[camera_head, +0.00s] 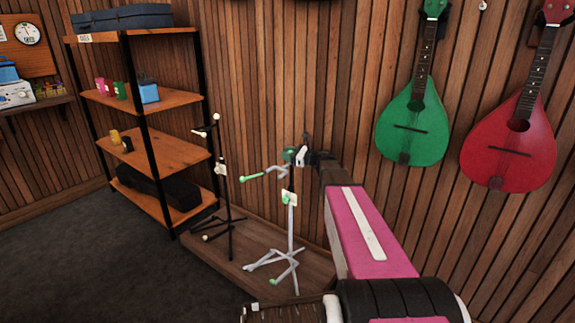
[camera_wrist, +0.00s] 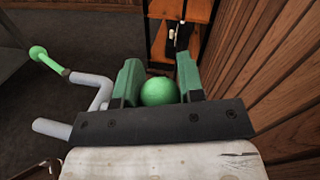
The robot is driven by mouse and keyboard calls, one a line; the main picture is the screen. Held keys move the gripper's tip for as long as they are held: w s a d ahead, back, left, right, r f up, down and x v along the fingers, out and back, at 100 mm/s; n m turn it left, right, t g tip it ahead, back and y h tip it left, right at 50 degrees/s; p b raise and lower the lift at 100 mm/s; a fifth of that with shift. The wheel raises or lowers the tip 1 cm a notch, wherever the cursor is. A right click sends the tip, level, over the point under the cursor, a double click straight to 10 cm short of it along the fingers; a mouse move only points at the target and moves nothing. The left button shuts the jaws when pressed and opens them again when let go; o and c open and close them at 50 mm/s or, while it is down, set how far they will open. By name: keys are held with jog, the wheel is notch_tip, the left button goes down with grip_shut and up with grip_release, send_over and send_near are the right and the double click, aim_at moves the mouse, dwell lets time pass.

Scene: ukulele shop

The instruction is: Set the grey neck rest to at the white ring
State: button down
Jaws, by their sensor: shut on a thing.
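A grey stand (camera_head: 290,240) with green tips stands on a low wooden platform. Its upper part, a grey neck rest (camera_head: 277,172), has a bent arm that reaches left and ends in a green tip (camera_head: 250,177). My gripper (camera_head: 297,156) is at the top of this stand, shut on a green ball (camera_wrist: 160,92) that shows between its two green fingers. In the wrist view the bent grey tube (camera_wrist: 95,88) of the neck rest is left of the fingers. The gripper and my arm hide part of the stand's top. I cannot make out a white ring.
A black stand (camera_head: 229,215) with white tips is just behind on the left. An orange-brown shelf rack (camera_head: 165,152) stands farther left. A wooden slat wall is close behind, with a green instrument (camera_head: 413,130) and a red instrument (camera_head: 510,150) hanging at right. The dark floor at front left is clear.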

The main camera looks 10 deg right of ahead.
notch_tip(320, 180, up, 8)
jog(key=shift+r, duration=0.15)
dwell(0.4)
jog(key=c, duration=0.8)
grip_release()
jog(key=shift+o, duration=0.2)
jog(key=v, duration=1)
jog(key=shift+s+d, duration=0.25)
jog(key=shift+d, duration=0.05)
